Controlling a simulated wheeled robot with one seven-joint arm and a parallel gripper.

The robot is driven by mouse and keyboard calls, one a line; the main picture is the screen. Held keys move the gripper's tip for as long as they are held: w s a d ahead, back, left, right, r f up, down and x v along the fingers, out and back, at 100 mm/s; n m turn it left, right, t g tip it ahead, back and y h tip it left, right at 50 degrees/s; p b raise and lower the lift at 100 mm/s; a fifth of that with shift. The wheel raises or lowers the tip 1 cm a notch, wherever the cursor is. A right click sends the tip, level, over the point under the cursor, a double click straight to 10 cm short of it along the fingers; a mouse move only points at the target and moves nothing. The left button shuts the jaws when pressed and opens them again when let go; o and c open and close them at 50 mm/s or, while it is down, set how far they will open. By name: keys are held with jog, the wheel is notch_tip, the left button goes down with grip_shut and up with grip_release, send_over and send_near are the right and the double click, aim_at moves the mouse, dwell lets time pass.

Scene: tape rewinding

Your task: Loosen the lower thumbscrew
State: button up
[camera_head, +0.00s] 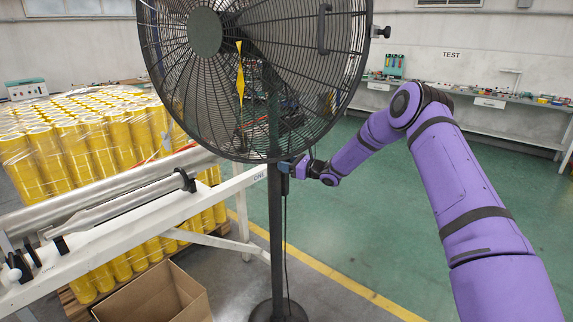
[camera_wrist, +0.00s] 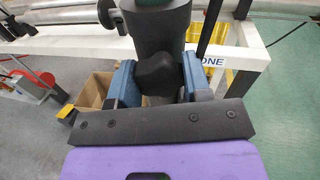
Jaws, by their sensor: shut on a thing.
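The lower thumbscrew (camera_wrist: 157,74) is a dark, lobed knob on the front of the fan's thick black post, large in the wrist view. My gripper (camera_wrist: 158,80) has its two blue fingers on either side of the knob and is shut on it. In the head view my gripper (camera_head: 293,167) is at the fan's post (camera_head: 276,215), just below the round cage. The knob is too small and covered to make out there. The large black fan (camera_head: 205,75) stands upright on its post. Another dark knob (camera_head: 381,32) sticks out at the cage's upper right.
A white frame (camera_head: 130,220) with metal rollers is close to the post's left. An open cardboard box (camera_head: 160,295) sits on the floor below it. Wrapped yellow rolls (camera_head: 80,135) fill the left. Green floor (camera_head: 400,220) is free to the right. A bench (camera_head: 500,125) lines the back wall.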

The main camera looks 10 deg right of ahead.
jog(key=n, duration=0.3)
jog(key=shift+n, duration=0.4)
jog(key=n, duration=0.4)
jog(key=shift+n, duration=0.3)
jog(key=n, duration=0.4)
jog(key=shift+f+n, duration=0.1)
jog(key=shift+n, duration=2)
jog(key=o, duration=0.9)
